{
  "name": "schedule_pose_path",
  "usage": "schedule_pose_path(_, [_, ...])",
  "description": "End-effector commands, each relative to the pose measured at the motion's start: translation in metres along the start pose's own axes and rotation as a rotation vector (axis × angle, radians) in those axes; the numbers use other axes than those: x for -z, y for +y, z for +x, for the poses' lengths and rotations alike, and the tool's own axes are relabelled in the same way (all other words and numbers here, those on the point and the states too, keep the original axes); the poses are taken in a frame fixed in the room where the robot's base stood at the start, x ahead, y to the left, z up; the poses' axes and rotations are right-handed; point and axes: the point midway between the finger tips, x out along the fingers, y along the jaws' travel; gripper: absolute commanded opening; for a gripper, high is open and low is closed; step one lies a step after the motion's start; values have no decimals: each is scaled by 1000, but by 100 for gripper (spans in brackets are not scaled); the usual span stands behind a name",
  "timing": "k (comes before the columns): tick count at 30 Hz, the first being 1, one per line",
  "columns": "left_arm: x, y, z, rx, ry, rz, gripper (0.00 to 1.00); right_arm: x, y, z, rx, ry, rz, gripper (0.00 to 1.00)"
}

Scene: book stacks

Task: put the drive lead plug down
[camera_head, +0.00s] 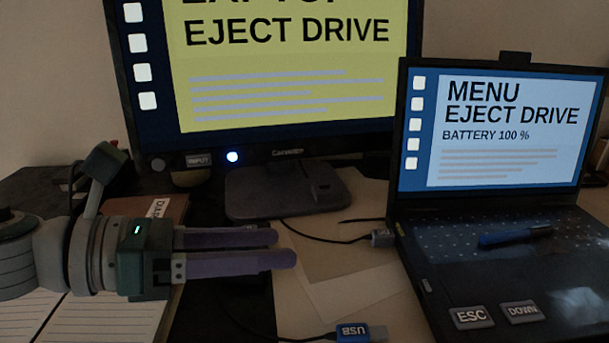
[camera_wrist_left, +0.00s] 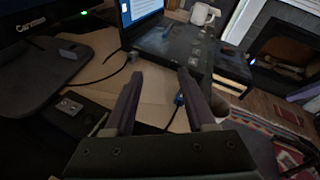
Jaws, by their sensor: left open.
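A plug marked USB (camera_head: 360,332) lies on the desk near the bottom edge of the head view, with a dark lead running off to its left. A blue plug also shows in the left wrist view (camera_wrist_left: 179,98), beside the right-hand finger. A second plug (camera_head: 383,237) sits at the laptop's left side on another dark lead. I cannot tell from labels which one is the drive lead plug. My left gripper (camera_head: 286,248) is open, with nothing visible between its fingers, to the left of the laptop and apart from both plugs. My right gripper is not in view.
The open laptop (camera_head: 490,240) has a blue pen (camera_head: 515,236) on its keyboard. A monitor (camera_head: 290,80) stands behind on its base (camera_head: 285,192). An open notebook (camera_head: 85,318) lies under my left arm. A white mug (camera_wrist_left: 203,14) stands beyond the laptop.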

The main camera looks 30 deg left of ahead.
Motion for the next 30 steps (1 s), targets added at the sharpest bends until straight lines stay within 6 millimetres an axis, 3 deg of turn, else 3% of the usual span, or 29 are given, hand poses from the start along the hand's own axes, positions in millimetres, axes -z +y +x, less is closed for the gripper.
schedule_pose_path(3, [-31, 20, 5, -239, -228, -506, 56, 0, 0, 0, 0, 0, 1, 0])
schedule_pose_path(5, [-34, 34, -2, -356, -339, -795, 56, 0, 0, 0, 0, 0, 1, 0])
schedule_pose_path(8, [-18, 47, -19, -544, -507, -1284, 56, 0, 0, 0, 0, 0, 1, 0])
schedule_pose_path(10, [5, 45, -33, -676, -608, -1625, 56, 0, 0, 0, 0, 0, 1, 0])
schedule_pose_path(15, [68, -2, -61, -1019, -770, -2313, 56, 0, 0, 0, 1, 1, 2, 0])
schedule_pose_path(18, [91, -38, -73, -1207, -812, -2559, 56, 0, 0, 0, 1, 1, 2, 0])
schedule_pose_path(21, [103, -64, -81, -1346, -832, -2690, 56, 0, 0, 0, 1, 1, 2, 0])
schedule_pose_path(22, [105, -69, -83, 1365, 829, 2692, 56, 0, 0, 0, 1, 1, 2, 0])
schedule_pose_path(30, [108, -78, -87, 1370, 806, 2628, 56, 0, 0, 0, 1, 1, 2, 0])
